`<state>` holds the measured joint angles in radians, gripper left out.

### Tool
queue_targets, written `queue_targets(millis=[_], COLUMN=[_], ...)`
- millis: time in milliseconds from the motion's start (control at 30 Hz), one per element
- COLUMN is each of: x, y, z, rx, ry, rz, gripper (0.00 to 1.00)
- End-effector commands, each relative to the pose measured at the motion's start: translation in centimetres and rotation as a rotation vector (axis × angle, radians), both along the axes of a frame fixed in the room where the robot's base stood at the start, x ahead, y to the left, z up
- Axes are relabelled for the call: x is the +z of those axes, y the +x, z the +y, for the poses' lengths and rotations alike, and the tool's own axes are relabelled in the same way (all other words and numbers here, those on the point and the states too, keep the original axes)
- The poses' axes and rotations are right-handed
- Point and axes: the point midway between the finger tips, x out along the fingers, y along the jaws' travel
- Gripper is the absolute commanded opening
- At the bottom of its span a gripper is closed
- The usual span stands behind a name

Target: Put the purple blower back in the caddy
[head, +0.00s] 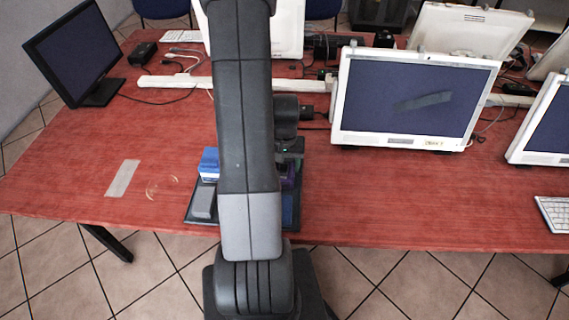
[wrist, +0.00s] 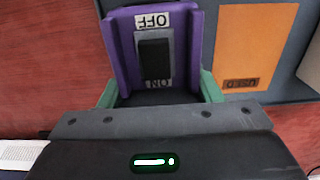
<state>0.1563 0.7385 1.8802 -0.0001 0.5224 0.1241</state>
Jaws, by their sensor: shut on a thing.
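The purple blower (wrist: 122,50) shows in the wrist view, with a dark switch and upside-down OFF and ON labels. My gripper (wrist: 158,92) is shut on it, its green fingers on the blower's two sides. In the head view a bit of purple (head: 289,178) shows just right of my arm, mostly hidden. The dark caddy (head: 189,218) lies on the red table, its middle hidden behind my arm. In the wrist view the blower overlaps the caddy's end, beside an orange compartment floor (wrist: 258,45). I cannot tell whether the blower touches the caddy.
A blue and white box (head: 208,165) and a grey block (head: 203,202) stand in the caddy's left part. A white-framed monitor (head: 415,100) stands behind on the right. A grey strip (head: 122,178) and a clear ring (head: 161,186) lie left on the table (head: 70,190).

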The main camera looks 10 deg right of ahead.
Motion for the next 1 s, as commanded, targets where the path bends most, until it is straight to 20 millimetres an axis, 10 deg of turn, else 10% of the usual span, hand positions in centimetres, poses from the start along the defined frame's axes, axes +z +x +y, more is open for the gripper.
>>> queue_targets(millis=[367,400,500,1000], x=[-0.5,-0.3,-0.3,1.6], y=[0.0,0.0,0.0,0.1], z=[0.0,0.0,0.0,0.0], rx=[0.000,0.000,0.000,0.000], ry=[0.000,0.000,0.000,-0.001], rz=[-0.001,0.000,0.000,-0.004], gripper=[0.40,0.66,0.80,0.80])
